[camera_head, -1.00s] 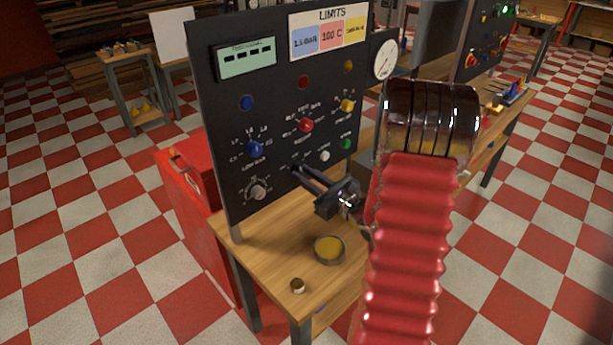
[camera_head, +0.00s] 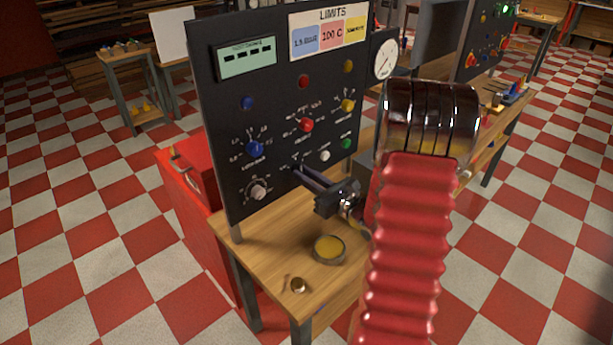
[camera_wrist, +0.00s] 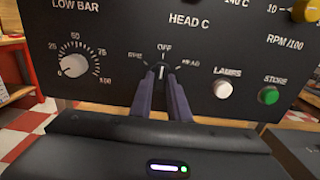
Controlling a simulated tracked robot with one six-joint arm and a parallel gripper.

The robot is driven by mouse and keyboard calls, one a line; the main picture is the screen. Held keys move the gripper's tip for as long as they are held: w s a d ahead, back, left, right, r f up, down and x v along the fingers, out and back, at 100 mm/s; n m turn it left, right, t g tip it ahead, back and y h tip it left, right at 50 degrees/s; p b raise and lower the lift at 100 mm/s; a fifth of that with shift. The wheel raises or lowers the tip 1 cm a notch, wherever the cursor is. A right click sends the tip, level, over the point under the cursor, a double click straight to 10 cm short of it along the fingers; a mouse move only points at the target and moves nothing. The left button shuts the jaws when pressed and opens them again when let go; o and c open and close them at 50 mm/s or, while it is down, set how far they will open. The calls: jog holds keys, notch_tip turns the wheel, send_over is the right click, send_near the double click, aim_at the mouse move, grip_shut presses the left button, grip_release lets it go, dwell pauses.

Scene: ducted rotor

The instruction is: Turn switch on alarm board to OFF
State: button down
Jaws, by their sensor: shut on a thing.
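The black alarm board (camera_head: 225,110) stands upright on the wooden bench. It also fills the top of the wrist view (camera_wrist: 120,30). Low on it is a small selector switch (camera_wrist: 161,71) with a label to its left, OFF above and HEAD to its right. Its pale pointer line appears to point up at OFF. My gripper (camera_head: 300,170) reaches the board from the right, and its two dark fingers (camera_wrist: 162,80) are shut on the switch from both sides. The fingers hide much of the knob's body.
Left of the switch is a LOW BAR dial (camera_wrist: 73,65). To the right are a white LAMPS button (camera_wrist: 222,89) and a green STORE button (camera_wrist: 268,95).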

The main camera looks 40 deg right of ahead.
jog(key=c, duration=1.7)
grip_release()
jog(key=shift+s, duration=0.1)
jog(key=s, duration=0.4)
jog(key=s+d, duration=0.1)
jog(key=s, duration=0.4)
jog(key=s+d, duration=0.1)
jog(key=s, duration=0.3)
jog(key=shift+s, duration=0.25)
